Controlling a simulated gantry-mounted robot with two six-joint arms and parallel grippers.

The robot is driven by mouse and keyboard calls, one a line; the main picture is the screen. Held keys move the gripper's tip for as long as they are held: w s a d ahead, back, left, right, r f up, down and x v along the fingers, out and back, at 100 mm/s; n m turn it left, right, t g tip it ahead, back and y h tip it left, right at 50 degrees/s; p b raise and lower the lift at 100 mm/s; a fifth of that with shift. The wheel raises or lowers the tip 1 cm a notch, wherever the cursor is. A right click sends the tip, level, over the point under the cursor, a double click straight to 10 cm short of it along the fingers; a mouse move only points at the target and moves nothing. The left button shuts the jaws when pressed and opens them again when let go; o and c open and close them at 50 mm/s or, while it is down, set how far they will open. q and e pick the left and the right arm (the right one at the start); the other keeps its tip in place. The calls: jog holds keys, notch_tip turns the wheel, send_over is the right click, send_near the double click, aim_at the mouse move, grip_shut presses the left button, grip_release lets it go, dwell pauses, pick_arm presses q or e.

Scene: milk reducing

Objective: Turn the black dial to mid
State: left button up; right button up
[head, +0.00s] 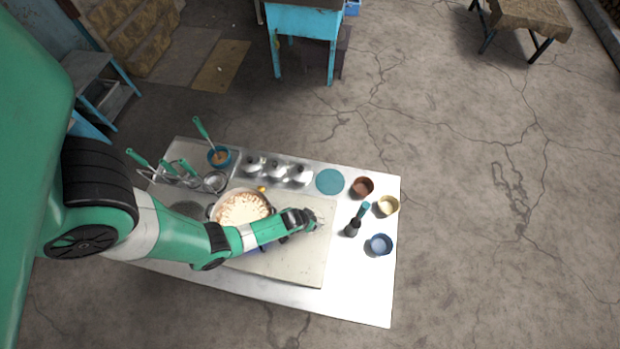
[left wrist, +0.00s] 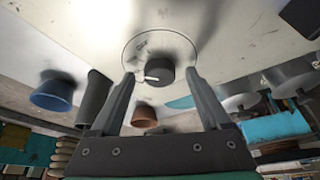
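The black dial (left wrist: 160,71) shows in the left wrist view, with a white pointer mark on its face and a pale ring with small markings around it. My left gripper (left wrist: 160,76) is open, with one finger on each side of the dial and a visible gap to each finger. In the head view my left gripper (head: 316,221) is at the right part of the cooktop (head: 300,268). I cannot make out the dial there; the gripper seems to cover it. My right gripper is not in view.
A pot (head: 243,208) of pale food stands beside my left arm. To the right are a brown bowl (head: 363,187), a cream bowl (head: 388,205), a blue bowl (head: 380,245) and a dark grinder-like item (head: 352,228). Metal canisters (head: 276,168) stand behind.

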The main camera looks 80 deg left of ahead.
pick_arm(q)
grip_shut()
jog(key=shift+n, duration=0.4)
jog(key=shift+w+d+n+g+y+b, duration=0.15)
jog(key=shift+n+g+y+b, duration=0.2)
jog(key=shift+n+b, duration=0.45)
jog(key=shift+n+g+y, duration=0.25)
jog(key=shift+n, duration=0.65)
jog(key=shift+w+r+n+g+p, duration=0.1)
jog(key=shift+n+g+p, duration=0.3)
jog(key=shift+n, duration=0.6)
jog(key=shift+n+g+p, duration=0.3)
jog(key=shift+n, duration=0.5)
